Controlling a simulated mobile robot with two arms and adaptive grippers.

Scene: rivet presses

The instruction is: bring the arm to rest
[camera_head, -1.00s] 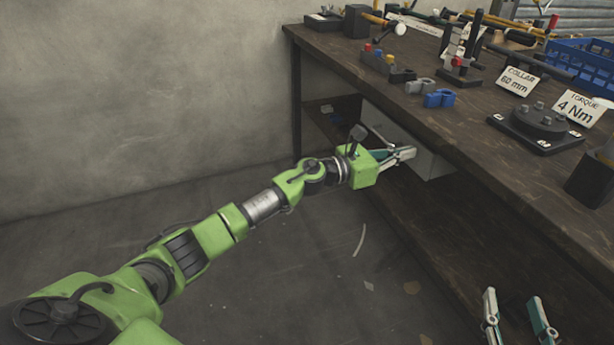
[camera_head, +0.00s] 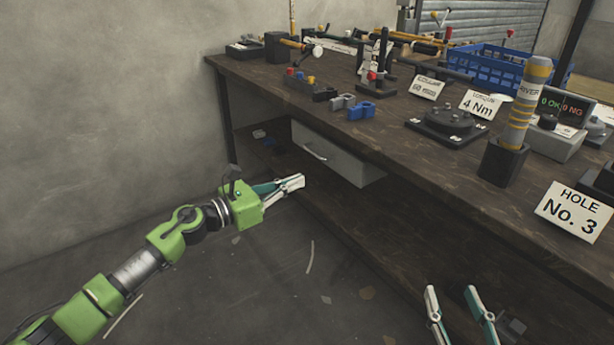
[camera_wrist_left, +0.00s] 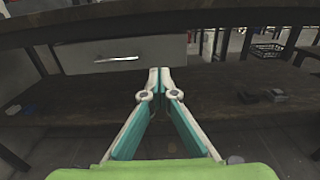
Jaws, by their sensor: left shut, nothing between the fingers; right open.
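My left arm reaches in from the left in the head view, and its gripper (camera_head: 298,183) is shut and empty. It is in the air in front of the bench, below the tabletop and a little left of the drawer (camera_head: 330,154). In the left wrist view the left gripper's fingertips (camera_wrist_left: 160,72) meet, with the drawer front (camera_wrist_left: 122,54) behind them. My right gripper (camera_head: 452,290) shows at the bottom right of the head view, its two fingers apart and nothing between them. The rest of the right arm is out of view.
The wooden bench (camera_head: 385,140) runs across the right. On it are blue clamps (camera_head: 361,111), a black fixture (camera_head: 440,123), a striped driver (camera_head: 524,105) in its holder, a blue crate (camera_head: 490,72) and a "HOLE No. 3" sign (camera_head: 572,212).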

